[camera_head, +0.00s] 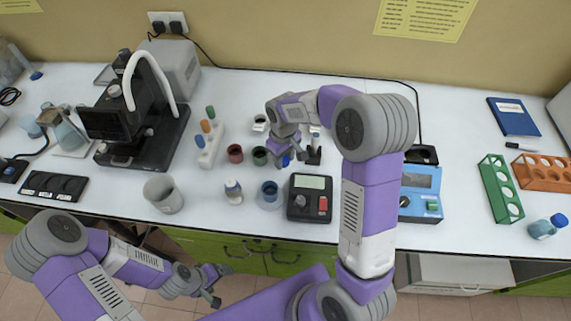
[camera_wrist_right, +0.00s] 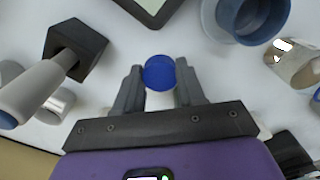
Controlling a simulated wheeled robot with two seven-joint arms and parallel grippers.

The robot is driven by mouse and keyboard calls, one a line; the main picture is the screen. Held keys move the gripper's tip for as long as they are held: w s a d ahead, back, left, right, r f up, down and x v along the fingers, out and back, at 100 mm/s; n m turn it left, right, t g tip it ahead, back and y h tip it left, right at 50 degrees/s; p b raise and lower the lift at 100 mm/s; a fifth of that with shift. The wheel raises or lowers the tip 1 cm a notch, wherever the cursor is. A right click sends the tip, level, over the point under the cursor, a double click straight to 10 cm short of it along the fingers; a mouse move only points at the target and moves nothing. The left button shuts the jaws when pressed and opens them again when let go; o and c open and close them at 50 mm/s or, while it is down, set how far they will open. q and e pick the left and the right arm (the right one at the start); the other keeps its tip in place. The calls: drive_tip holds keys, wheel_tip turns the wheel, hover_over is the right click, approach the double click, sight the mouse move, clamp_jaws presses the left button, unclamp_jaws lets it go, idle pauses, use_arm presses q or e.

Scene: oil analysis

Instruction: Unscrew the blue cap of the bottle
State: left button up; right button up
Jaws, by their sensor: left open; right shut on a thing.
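A blue cap (camera_wrist_right: 159,73) sits between the two fingertips of my right gripper (camera_wrist_right: 159,85) in the right wrist view. In the head view my right gripper (camera_head: 290,155) is over the middle of the table, shut on the blue cap (camera_head: 285,161). The fingers hide what is under the cap, so I cannot tell whether a bottle is joined to it. My left gripper (camera_head: 214,283) is open and empty, in front of and below the table edge.
A blue cup-like container (camera_head: 269,193), a small white bottle (camera_head: 233,191) and a scale (camera_head: 310,198) stand in front of my right gripper. Red (camera_head: 235,153) and green (camera_head: 260,156) containers are to its left. A black block (camera_wrist_right: 75,50) is close beside it.

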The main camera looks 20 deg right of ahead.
sight(284, 160)
drive_tip(key=shift+f+b, duration=0.3)
drive_tip(key=shift+f, duration=1.55)
drive_tip(key=shift+f, duration=0.2)
drive_tip(key=o, duration=1.2)
drive_tip(key=shift+c, duration=0.2)
drive_tip(key=shift+r, duration=0.2)
wheel_tip(284, 160, up, 12)
drive_tip(key=shift+r+p, duration=0.1)
drive_tip(key=shift+p, duration=1)
